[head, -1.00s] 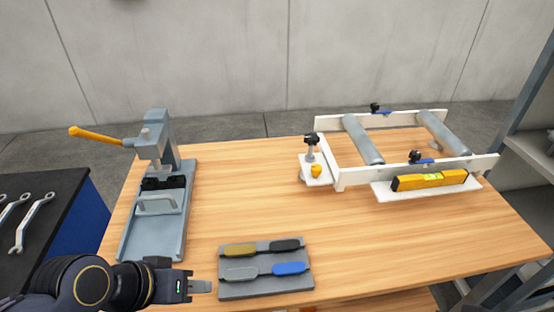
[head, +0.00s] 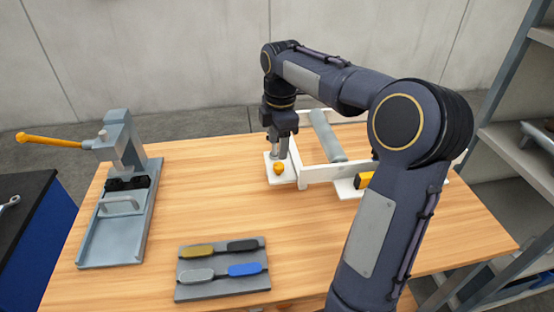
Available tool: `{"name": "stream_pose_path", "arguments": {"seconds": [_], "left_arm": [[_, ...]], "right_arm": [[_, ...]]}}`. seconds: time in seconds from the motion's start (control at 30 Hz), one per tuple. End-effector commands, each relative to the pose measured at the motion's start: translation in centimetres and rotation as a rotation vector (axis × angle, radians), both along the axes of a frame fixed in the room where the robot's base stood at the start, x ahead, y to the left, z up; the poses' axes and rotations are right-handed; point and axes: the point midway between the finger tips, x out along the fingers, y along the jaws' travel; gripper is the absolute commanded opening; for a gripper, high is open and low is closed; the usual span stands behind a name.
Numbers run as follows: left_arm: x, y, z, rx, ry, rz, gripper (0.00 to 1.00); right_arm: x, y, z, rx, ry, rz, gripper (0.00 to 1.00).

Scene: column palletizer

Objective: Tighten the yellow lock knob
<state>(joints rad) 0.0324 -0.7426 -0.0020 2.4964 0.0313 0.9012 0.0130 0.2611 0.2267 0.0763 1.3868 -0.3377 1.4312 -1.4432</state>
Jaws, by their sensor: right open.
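The yellow lock knob (head: 279,168) sits on a small white plate (head: 272,180) at the left corner of the white roller frame (head: 317,174). My right gripper (head: 280,154) points down just behind the knob, over the post that carried a black knob in the earlier view. It is open; whether its fingers touch the post cannot be told. The black knob is hidden by the gripper. My right arm covers much of the frame's right side. My left gripper is out of view.
A grey press with an orange lever (head: 50,140) stands at the left. A grey tray (head: 222,289) with several coloured handled tools lies at the front. The yellow level (head: 364,180) is mostly hidden. The middle of the tabletop is clear.

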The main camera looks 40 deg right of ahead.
Motion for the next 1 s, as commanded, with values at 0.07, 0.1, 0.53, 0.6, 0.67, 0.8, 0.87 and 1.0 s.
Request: {"name": "stream_pose_path", "arguments": {"seconds": [0.07, 0.1, 0.53, 0.6, 0.67, 0.8, 0.87, 1.0], "left_arm": [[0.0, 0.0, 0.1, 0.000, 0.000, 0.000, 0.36], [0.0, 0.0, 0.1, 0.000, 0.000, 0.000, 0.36], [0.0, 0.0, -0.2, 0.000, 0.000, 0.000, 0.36], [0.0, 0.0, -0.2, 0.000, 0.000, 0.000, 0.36], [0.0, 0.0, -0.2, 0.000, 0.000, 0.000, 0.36], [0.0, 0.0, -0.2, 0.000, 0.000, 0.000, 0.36], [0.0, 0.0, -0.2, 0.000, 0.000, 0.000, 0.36], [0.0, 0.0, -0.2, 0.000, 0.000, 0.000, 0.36]], "right_arm": [[1.1, -0.9, -0.4, -0.012, 0.024, 0.062, 0.50], [1.4, -1.2, -0.6, -0.015, 0.031, 0.085, 0.50], [1.6, -1.6, -6.1, -0.020, 0.043, 0.119, 0.50], [1.6, -1.6, -7.0, -0.020, 0.042, 0.119, 0.50], [1.6, -1.6, -7.6, -0.020, 0.042, 0.119, 0.50], [1.7, -1.6, -8.4, -0.020, 0.040, 0.119, 0.50], [1.7, -1.5, -8.5, -0.020, 0.039, 0.119, 0.50], [1.7, -1.5, -8.5, -0.021, 0.038, 0.119, 0.50]]}}
